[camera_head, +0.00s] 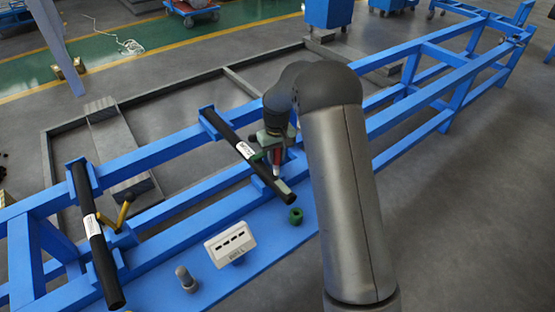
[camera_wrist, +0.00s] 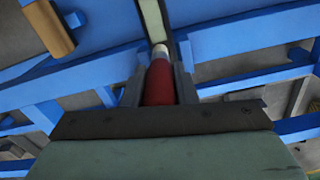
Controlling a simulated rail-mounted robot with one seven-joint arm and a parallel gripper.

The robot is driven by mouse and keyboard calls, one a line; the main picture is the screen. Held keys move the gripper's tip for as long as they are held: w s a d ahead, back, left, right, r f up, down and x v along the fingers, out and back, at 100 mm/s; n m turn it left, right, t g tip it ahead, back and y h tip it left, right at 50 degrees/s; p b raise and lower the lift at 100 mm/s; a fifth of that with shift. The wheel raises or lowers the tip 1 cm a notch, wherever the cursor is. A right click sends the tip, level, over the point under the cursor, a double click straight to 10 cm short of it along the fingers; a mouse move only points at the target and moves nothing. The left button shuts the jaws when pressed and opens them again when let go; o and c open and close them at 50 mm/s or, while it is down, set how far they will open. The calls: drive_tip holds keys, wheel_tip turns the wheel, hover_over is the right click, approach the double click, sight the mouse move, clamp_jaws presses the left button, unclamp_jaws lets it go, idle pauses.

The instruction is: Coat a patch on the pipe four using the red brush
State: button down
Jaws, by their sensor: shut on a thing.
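My gripper (camera_head: 277,160) is shut on the red brush (camera_wrist: 160,82), whose pale tip points away from the wrist. In the head view, the brush (camera_head: 277,158) is over the lower part of the right black pipe (camera_head: 231,137). This pipe has a white label, too small to read, so I cannot tell whether it is pipe four. A pale grey-green patch (camera_head: 283,187) shows near its lower end. In the wrist view the patch (camera_wrist: 153,20) lies just beyond the brush tip. I cannot tell whether the tip touches it.
Another black pipe (camera_head: 94,235) with a white label lies at left, a yellow object (camera_head: 123,213) beside it. A white slotted block (camera_head: 230,243), a green ring-like piece (camera_head: 295,215) and a grey cylinder (camera_head: 185,278) are on the blue frame (camera_head: 270,246). Its beams run below my arm.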

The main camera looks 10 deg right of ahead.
drive_tip(key=shift+r+p, duration=1.2)
drive_tip(key=shift+r, duration=1.3)
